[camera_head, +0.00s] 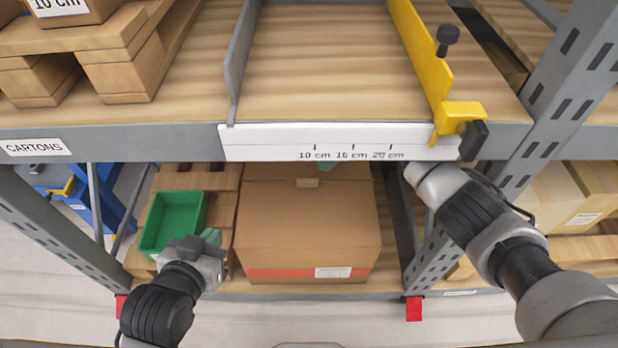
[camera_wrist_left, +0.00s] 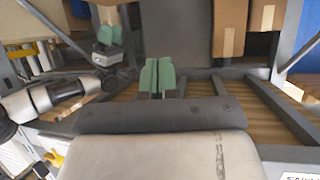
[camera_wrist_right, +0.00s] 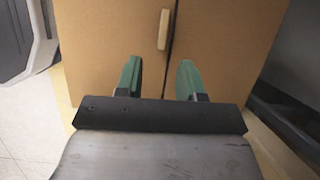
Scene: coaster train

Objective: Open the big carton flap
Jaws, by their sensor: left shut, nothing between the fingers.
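The big brown carton (camera_head: 308,225) stands on the lower shelf below the gauge board. A small tan tab (camera_head: 307,183) sits at its top front edge. In the right wrist view the carton (camera_wrist_right: 225,40) shows a dark seam between two panels, with a tan tab (camera_wrist_right: 163,29) beside it. The panels look flat and closed. My right gripper (camera_wrist_right: 160,80) is open, its green fingers on either side of the seam; contact cannot be told. Its hand is mostly hidden under the upper shelf in the head view. My left gripper (camera_head: 212,238) is shut and empty, left of the carton; its fingers are together (camera_wrist_left: 157,77).
A green bin (camera_head: 172,222) stands left of the carton. The upper shelf edge with its white scale (camera_head: 270,142) overhangs the carton. Grey uprights (camera_head: 545,110) flank the bay. The yellow stop (camera_head: 455,115) projects near my right arm.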

